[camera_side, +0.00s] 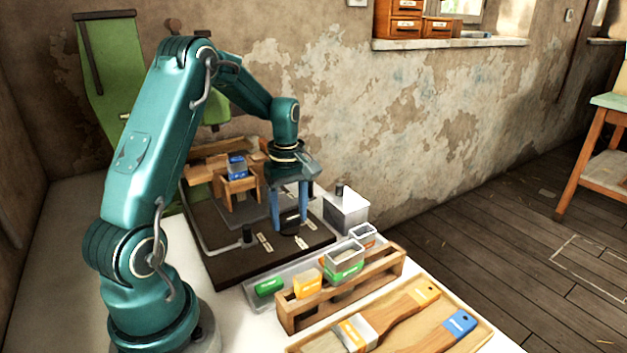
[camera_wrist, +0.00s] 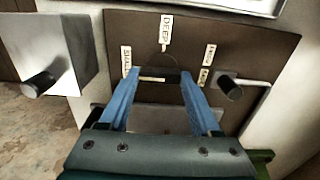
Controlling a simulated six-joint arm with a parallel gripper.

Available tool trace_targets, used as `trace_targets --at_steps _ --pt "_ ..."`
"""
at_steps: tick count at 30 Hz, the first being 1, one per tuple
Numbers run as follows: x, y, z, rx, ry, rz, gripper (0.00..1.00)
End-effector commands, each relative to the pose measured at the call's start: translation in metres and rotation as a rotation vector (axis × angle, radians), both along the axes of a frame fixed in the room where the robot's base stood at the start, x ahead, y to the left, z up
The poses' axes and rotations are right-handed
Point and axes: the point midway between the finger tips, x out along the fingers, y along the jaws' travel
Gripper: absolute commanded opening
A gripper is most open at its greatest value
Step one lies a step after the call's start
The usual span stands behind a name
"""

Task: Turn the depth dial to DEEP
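The depth dial is a dark round knob (camera_wrist: 160,72) in the wrist view, on a dark brown base plate (camera_wrist: 228,28). A "DEEP" label (camera_wrist: 166,32) stands beyond it and a label that seems to read "SHALLOW" (camera_wrist: 126,62) is at its left. A thin pale line shows on the knob's near side; I cannot tell where it points. My gripper (camera_wrist: 160,75) has its two blue fingers spread, one on each side of the dial; contact is not clear. In the side view my gripper (camera_side: 290,226) points down over the dial (camera_side: 290,218).
A grey box with a black knob (camera_side: 345,210) stands right of the plate. A black-knobbed lever (camera_side: 247,236) is on the plate's near side. A wooden rack with coloured bins (camera_side: 340,285) and a brush tray (camera_side: 400,325) lie in front. A blue-labelled block (camera_side: 237,166) sits on a wooden holder.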

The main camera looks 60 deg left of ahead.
Motion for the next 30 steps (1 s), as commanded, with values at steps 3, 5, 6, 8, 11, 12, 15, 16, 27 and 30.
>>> trace_targets --at_steps 3,5,6,8,11,12,15,16,27,30 --pt "0.0 0.0 0.0003 0.0 0.0 -0.002 0.09" --pt "0.0 0.0 0.0004 0.0 0.0 -0.006 0.09" --pt "0.0 -0.0001 0.0004 0.0 0.0 -0.011 0.09" --pt "0.0 -0.0001 0.0004 0.0 0.0 -0.024 0.09" --pt "0.0 -0.0002 0.0005 0.0 0.0 -0.059 0.09" --pt "0.0 -0.0002 0.0005 0.0 0.0 -0.078 0.09" --pt "0.0 -0.0004 0.0006 0.0 0.0 -0.139 0.09" --pt "0.0 -0.0004 0.0006 0.0 0.0 -0.162 0.09" --pt "-0.0002 -0.0011 0.0009 0.0 -0.001 -0.498 0.09" --pt "-0.0003 -0.0012 0.0009 0.0 -0.001 -0.593 0.09"
